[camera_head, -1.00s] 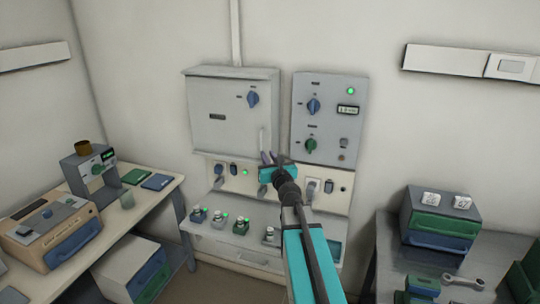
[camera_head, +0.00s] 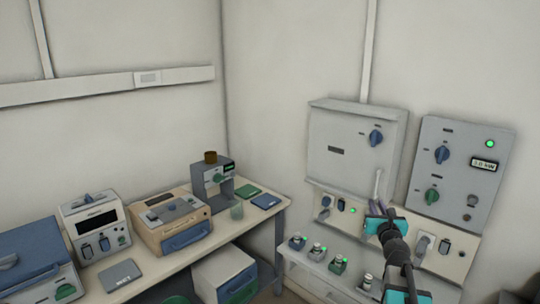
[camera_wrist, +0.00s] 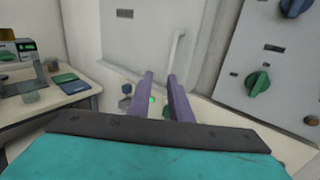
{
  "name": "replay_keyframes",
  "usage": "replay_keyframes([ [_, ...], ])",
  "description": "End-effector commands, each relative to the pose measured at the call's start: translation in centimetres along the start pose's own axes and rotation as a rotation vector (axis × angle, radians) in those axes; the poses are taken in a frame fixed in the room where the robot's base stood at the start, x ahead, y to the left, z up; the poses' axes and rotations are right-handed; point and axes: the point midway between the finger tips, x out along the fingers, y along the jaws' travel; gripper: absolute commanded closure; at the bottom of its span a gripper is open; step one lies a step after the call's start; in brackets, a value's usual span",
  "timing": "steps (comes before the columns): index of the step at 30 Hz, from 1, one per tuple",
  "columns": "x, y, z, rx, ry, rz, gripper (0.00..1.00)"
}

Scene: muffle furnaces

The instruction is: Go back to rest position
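My gripper (camera_head: 376,205) is in front of the wall panels, at the right of the head view, with its teal body below the grey furnace box (camera_head: 345,150). In the wrist view my gripper (camera_wrist: 160,82) shows two purple fingers with a gap between them and nothing held. The furnace box door (camera_wrist: 135,35) appears shut, with a pale vertical handle (camera_wrist: 176,50) just beyond the fingertips. A control panel (camera_head: 460,175) with a blue knob, a green knob and a lit display is to the right.
A white socket strip (camera_head: 330,210) and a shelf (camera_head: 300,260) with several small lit devices lie below the box. On the left, a desk (camera_head: 150,265) carries a beige instrument (camera_head: 172,220), a white meter (camera_head: 95,225) and a grey-blue device (camera_head: 212,185).

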Motion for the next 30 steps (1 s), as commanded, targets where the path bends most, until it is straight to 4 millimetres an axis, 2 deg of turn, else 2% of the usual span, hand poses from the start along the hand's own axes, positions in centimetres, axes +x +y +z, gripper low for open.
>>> replay_keyframes([
  [9, -0.3, 6.5, -11.1, 0.036, 0.122, 0.077, 0.82],
  [15, -1.7, 9.6, -18.2, 0.116, 0.201, 0.085, 0.82],
  [23, -4.5, 11.7, -27.6, 0.301, 0.319, 0.005, 0.82],
  [30, -8.6, 12.2, -36.7, 0.53, 0.443, -0.152, 0.82],
])
